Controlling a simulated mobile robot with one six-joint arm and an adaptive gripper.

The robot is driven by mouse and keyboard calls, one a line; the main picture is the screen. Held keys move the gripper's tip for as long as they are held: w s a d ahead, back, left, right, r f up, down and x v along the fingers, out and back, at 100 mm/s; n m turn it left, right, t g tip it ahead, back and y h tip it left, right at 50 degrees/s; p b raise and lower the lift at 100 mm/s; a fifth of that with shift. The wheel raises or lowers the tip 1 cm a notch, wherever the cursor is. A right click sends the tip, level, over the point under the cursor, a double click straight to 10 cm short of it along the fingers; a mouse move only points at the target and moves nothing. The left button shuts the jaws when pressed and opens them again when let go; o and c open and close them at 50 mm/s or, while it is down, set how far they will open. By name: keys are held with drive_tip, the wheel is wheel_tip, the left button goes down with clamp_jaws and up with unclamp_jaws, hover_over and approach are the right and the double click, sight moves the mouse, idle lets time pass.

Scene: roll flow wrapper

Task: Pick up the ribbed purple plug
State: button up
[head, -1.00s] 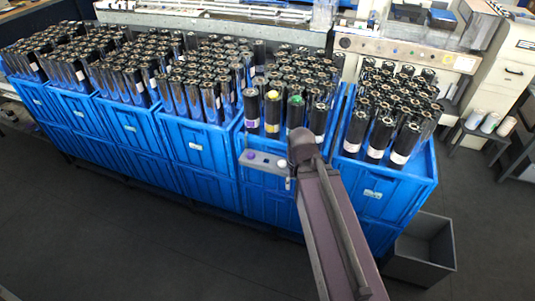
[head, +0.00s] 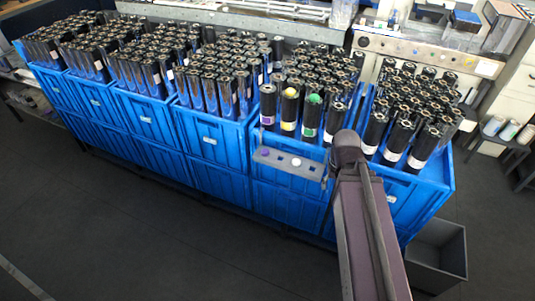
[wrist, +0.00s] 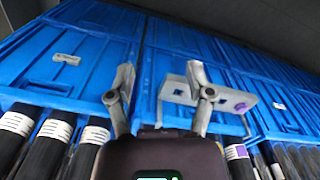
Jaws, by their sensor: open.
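The purple plug (head: 265,153) sits at the left end of a grey shelf bracket (head: 281,158) on the front of a blue crate. It also shows as a small purple spot in the wrist view (wrist: 241,107), at the right end of the bracket (wrist: 224,94). Its ribbing is too small to see. A white plug (head: 296,162) sits on the same bracket. My gripper (wrist: 160,72) is open and empty. In the wrist view its right finger overlaps the bracket, and the purple plug is outside the fingers to the right. My arm hides the gripper in the head view.
Blue crates (head: 207,140) full of upright black rolls stand in a row. Rolls behind the bracket carry a yellow plug (head: 289,93) and a green plug (head: 314,98). A grey bin (head: 437,255) stands on the floor at right. The floor before the crates is clear.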

drive_tip(key=shift+o, duration=0.5)
drive_tip(key=shift+w+f, duration=0.2)
drive_tip(key=n+t+h+b, duration=1.1)
drive_tip(key=n+t+b, duration=0.1)
drive_tip(key=n+b, duration=1.6)
approach(262, 154)
drive_tip(key=v, duration=0.2)
drive_tip(key=shift+s+r, duration=0.15)
drive_tip(key=shift+s, duration=0.05)
drive_tip(key=shift+d+m, duration=0.1)
drive_tip(key=shift+m, duration=0.2)
drive_tip(key=shift+b+x, duration=0.65)
drive_tip(key=shift+x, duration=3.65)
